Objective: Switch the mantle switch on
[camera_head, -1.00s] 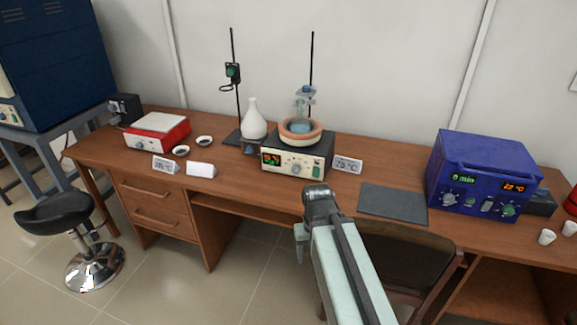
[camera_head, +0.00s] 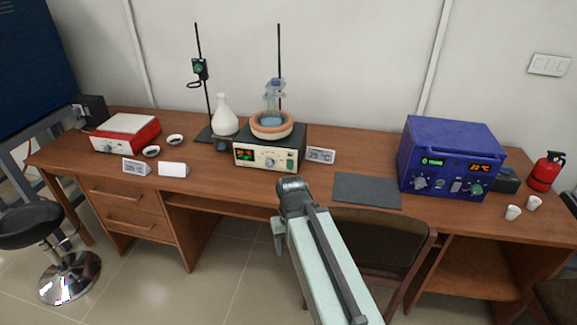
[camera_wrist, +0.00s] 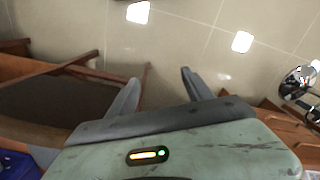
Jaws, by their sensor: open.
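The heating mantle is a cream box (camera_head: 260,158) with a dark top and sides, an orange-rimmed bowl (camera_head: 271,126) and a flask (camera_head: 273,100) above it. Its front has lit displays, a round knob and, at the right end, a small green switch (camera_head: 291,165); whether this is on or off is too small to tell. My gripper (camera_head: 279,235) hangs in front of the desk's edge, below and apart from the mantle, mostly hidden by my arm. In the wrist view my gripper (camera_wrist: 161,84) is open and empty, with floor beyond its fingers.
A blue furnace (camera_head: 450,158) and a grey mat (camera_head: 367,190) are to the right. A white flask (camera_head: 224,115), label cards and a red-based hotplate (camera_head: 126,133) are to the left. A chair (camera_head: 380,240) stands before the desk, close to my arm.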

